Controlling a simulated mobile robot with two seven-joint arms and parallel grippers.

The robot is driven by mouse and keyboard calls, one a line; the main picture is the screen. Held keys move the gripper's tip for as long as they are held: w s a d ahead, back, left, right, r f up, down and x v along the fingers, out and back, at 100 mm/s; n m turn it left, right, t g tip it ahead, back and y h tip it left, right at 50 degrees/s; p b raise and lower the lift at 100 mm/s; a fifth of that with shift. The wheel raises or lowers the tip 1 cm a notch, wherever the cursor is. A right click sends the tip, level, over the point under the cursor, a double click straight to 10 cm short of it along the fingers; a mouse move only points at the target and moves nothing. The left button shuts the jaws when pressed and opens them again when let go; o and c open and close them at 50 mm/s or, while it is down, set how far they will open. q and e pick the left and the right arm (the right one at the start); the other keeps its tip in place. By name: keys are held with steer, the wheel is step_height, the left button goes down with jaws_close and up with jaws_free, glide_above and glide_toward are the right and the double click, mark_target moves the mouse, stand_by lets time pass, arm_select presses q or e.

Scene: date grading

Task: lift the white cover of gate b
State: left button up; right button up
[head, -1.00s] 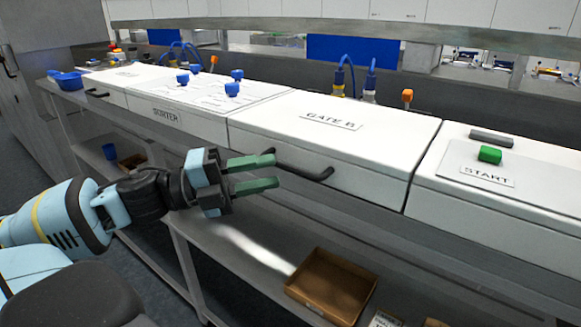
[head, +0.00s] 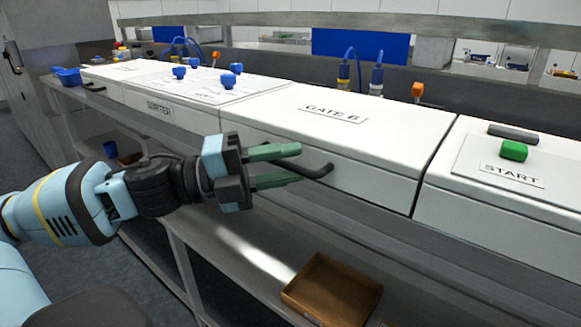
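The white cover of gate b (head: 385,130) is down on the line and carries a label reading GATE B. Its black bar handle (head: 318,172) runs along the front face. My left gripper (head: 293,165) is open, with its two green fingers pointing right at the handle. The upper finger is just above or in front of the handle's left part and the lower finger is below it. I cannot tell whether either finger touches the handle. My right gripper is not in view.
The sorter cover (head: 210,90) with blue knobs lies to the left. The start panel (head: 470,195) with a green button (head: 514,151) lies to the right. An orange knob (head: 417,90) stands behind gate b. A brown box (head: 330,290) sits on the shelf below.

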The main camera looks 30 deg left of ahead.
arm_select(q)
steer(key=shift+d, duration=0.1)
steer(key=shift+c, duration=0.2)
jaws_close()
steer(key=shift+w, duration=0.1)
